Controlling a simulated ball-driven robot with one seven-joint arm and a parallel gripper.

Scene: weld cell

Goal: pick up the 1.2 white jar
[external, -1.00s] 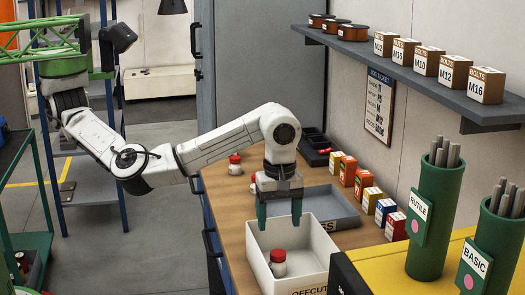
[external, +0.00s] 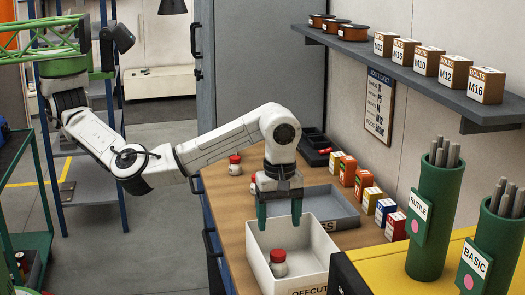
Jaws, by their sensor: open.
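Several white jars with red lids are in view, and their size markings are too small to read. One jar (external: 278,268) stands upright inside the white offcuts box. Another jar (external: 235,165) stands on the wooden bench further back. A third, at the left of my gripper, is mostly hidden behind it. My gripper (external: 280,221) points down above the back part of the box, its green fingers apart with nothing between them. The jar in the box is below the fingers and towards the front, not touching them.
The white offcuts box (external: 258,267) has raised walls around the jar. A grey tray (external: 338,207) lies behind it. Small coloured cartons (external: 363,181) line the wall side of the bench. Green rod tubes (external: 427,225) stand at the right. A shelf (external: 400,68) juts out above.

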